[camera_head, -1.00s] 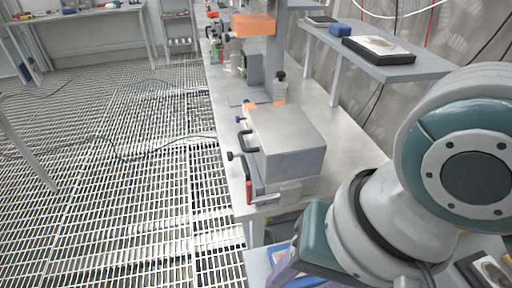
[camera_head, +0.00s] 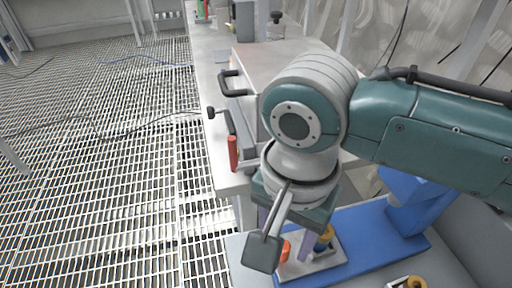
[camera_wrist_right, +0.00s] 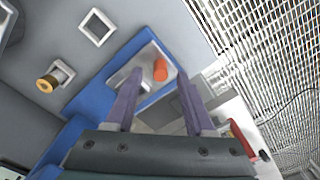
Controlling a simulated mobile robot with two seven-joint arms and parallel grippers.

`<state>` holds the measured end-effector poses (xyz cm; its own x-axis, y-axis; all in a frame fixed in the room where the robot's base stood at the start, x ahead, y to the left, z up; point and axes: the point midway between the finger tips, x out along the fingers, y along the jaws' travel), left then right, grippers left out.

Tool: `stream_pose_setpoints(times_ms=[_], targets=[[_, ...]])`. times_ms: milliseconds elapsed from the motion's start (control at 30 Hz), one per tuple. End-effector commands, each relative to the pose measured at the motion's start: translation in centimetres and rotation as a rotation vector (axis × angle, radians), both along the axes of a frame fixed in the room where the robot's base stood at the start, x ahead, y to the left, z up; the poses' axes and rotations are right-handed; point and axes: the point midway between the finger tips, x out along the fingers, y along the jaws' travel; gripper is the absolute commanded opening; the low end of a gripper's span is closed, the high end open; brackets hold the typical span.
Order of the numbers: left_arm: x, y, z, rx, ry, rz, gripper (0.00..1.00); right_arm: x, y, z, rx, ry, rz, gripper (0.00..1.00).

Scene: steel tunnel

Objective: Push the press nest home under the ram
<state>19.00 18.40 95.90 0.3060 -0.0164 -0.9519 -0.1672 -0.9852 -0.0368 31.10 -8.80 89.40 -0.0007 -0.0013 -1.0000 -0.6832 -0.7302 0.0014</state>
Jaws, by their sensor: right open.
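The press shows as a blue base (camera_head: 372,240) with a blue column (camera_head: 408,197) in the head view, partly hidden by my right arm. A grey plate, which looks like the nest (camera_head: 318,262), lies at the left end of the blue base. A brass-coloured round part (camera_head: 325,236) and an orange knob (camera_head: 284,250) show at it. My right gripper (camera_wrist_right: 160,73) is open, with purple fingers pointing towards the plate; the orange knob (camera_wrist_right: 160,69) appears between the fingertips in the wrist view. I cannot tell whether they touch it. The ram is not clearly visible. My left gripper is out of view.
A grey metal box (camera_head: 258,62) with black handles stands on the bench behind my arm. A red-handled clamp (camera_head: 232,153) is at its near edge. A small fixture with a brass ring (camera_wrist_right: 47,84) and an empty white square frame (camera_wrist_right: 97,27) lie beside the press.

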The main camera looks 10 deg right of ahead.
Motion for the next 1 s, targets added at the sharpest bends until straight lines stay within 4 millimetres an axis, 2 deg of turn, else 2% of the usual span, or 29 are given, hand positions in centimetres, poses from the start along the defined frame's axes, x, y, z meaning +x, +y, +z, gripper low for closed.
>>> stream_pose_setpoints(times_ms=[33,200,533,1000], targets=[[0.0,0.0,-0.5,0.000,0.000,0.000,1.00,0.0,0.0,-1.1,-0.001,0.001,0.000,0.54],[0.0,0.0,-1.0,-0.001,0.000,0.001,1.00,0.0,0.0,-2.6,-0.001,-0.001,0.000,0.54],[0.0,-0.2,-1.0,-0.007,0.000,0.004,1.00,0.0,0.0,-2.8,0.000,-0.001,0.000,0.53],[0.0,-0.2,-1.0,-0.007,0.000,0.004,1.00,0.0,0.0,-2.8,0.000,-0.001,0.000,0.00]])
